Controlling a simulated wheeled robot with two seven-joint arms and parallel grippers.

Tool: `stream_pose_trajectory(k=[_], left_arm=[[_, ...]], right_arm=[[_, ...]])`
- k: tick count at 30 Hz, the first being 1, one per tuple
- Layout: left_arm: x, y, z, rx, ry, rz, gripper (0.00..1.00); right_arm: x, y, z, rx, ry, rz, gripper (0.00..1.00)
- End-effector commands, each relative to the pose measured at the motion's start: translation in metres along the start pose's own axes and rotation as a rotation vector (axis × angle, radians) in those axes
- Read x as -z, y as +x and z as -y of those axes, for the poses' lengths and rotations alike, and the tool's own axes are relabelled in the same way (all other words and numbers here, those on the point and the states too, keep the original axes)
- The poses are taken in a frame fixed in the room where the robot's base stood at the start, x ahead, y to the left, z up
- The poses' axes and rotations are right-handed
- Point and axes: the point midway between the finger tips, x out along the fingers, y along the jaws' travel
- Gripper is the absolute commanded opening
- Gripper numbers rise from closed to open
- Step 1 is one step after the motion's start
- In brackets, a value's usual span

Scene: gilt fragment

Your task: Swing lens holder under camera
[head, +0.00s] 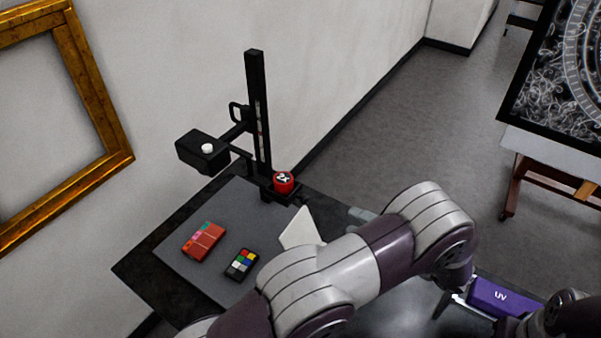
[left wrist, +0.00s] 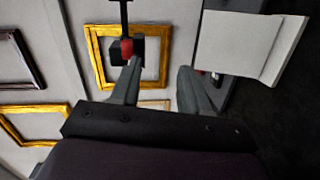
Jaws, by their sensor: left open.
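A black copy stand column (head: 258,115) rises from the table. A black box-shaped camera (head: 203,151) with a white knob hangs on its left side. The red lens holder marked 2X (head: 283,182) sits low on a black mount, out to the right of the camera, not under it. My left gripper's grey fingertips (head: 362,214) show just past my arm, to the right of the holder and apart from it. In the left wrist view, the fingers (left wrist: 158,88) are open and empty, and the red holder (left wrist: 126,56) shows beyond the left finger.
A grey mat on the dark table holds a red card box (head: 203,241), a colour chart (head: 242,263) and a white board (head: 300,229). A purple UV box (head: 498,296) is at the right. A gold frame (head: 98,88) hangs on the wall.

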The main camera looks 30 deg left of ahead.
Motion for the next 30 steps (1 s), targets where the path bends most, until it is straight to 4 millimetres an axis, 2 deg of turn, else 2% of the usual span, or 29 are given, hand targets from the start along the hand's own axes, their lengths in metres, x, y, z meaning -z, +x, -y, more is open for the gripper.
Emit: stream_pose_trajectory(k=[1, 3, 7, 15, 21, 30], left_arm=[[0.013, -0.001, -0.007, -0.039, -0.045, -0.064, 0.45], [0.023, -0.001, -0.018, -0.093, -0.099, -0.108, 0.45], [0.025, 0.014, -0.026, -0.105, -0.130, -0.111, 0.45], [0.034, 0.083, -0.035, -0.104, -0.125, -0.112, 0.45], [0.036, 0.116, -0.035, -0.102, -0.127, -0.108, 0.45], [0.036, 0.125, -0.031, -0.101, -0.127, -0.105, 0.45]], right_arm=[[0.000, 0.001, 0.000, 0.000, 0.000, 0.000, 0.43], [0.000, 0.000, 0.000, 0.000, 0.000, 0.000, 0.43], [0.001, -0.012, 0.000, 0.000, 0.000, 0.000, 0.43], [0.006, -0.050, 0.000, 0.000, 0.000, -0.001, 0.43], [0.008, -0.064, 0.000, 0.000, 0.000, -0.001, 0.43], [0.008, -0.065, 0.000, 0.000, 0.000, -0.001, 0.43]])
